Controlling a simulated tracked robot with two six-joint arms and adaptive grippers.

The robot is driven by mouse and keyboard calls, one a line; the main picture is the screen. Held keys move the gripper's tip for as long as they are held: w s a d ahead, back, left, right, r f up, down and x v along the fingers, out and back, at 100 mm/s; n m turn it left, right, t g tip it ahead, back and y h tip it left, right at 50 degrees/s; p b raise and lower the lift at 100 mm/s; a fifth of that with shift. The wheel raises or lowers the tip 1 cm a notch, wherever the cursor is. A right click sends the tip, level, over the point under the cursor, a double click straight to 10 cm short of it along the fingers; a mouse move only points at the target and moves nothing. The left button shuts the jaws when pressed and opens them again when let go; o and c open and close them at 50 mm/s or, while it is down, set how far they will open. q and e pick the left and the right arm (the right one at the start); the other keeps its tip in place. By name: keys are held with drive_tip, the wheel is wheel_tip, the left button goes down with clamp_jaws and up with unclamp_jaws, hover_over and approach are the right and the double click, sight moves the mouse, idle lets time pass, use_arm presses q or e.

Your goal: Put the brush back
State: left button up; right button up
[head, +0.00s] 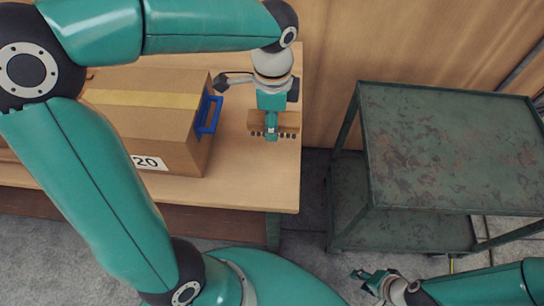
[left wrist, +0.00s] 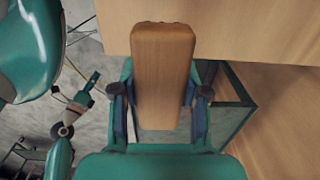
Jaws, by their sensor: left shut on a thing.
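The brush (head: 289,121), a wooden block with dark bristles along its lower edge, is held in my left gripper (head: 271,131) over the right end of the wooden table. In the left wrist view the brush's wooden back (left wrist: 163,75) stands between the two fingers of my left gripper (left wrist: 161,92). The fingers hide part of the brush, and I cannot tell whether its bristles touch the table. My right gripper (head: 372,281) is low at the bottom right of the head view, far from the brush; its jaw opening is unclear.
A cardboard box (head: 170,133) marked 20 stands on the table (head: 240,185) left of the brush. A blue frame-like thing (head: 208,113) is at its right side. A worn green cart (head: 445,150) stands right, across a floor gap. A wooden wall (head: 400,40) is behind.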

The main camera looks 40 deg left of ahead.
use_arm(q)
hover_over(272, 164)
wheel_tip(272, 164, down, 10)
drive_tip(key=shift+w+f+b, duration=0.1)
drive_tip(key=shift+f+b, duration=0.05)
drive_tip(key=shift+b, duration=0.15)
drive_tip(key=shift+f, duration=2.2)
drive_tip(key=shift+f+b, duration=0.15)
drive_tip(key=shift+b, duration=0.25)
drive_tip(key=o, duration=1.2)
drive_tip(key=shift+r, duration=0.3)
wheel_tip(272, 164, up, 12)
drive_tip(key=shift+f+p, duration=0.1)
drive_tip(key=shift+p, duration=0.65)
